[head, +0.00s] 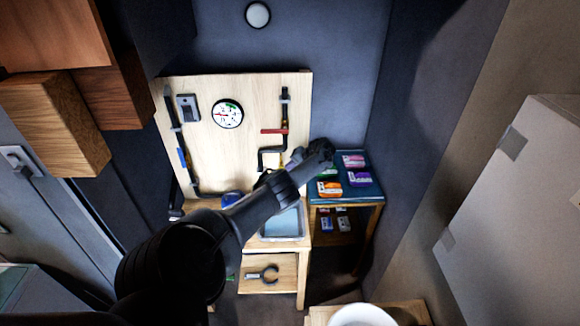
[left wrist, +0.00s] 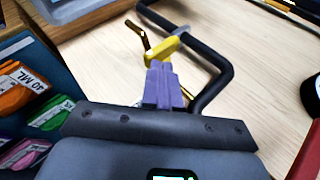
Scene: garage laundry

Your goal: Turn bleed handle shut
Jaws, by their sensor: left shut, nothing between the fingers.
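A yellow handle (left wrist: 162,50), which I take for the bleed handle, sits on a black pipe (left wrist: 213,85) in the left wrist view, with a thin brass spout (left wrist: 140,38) beside it. My left gripper (left wrist: 160,68) is shut and empty, its purple fingers just short of the handle in the picture. I cannot tell whether they touch it. In the head view my left gripper (head: 298,156) is at the right edge of the wooden board (head: 215,150), by the lower pipe. My arm hides part of that area. My right gripper is not in view.
A red handle (head: 274,131) is on the pipe above, with a round gauge (head: 228,114) to its left. A small shelf table (head: 372,188) with coloured boxes stands close on the right. A grey tray (head: 284,226) lies below the arm. The wall closes in on the right.

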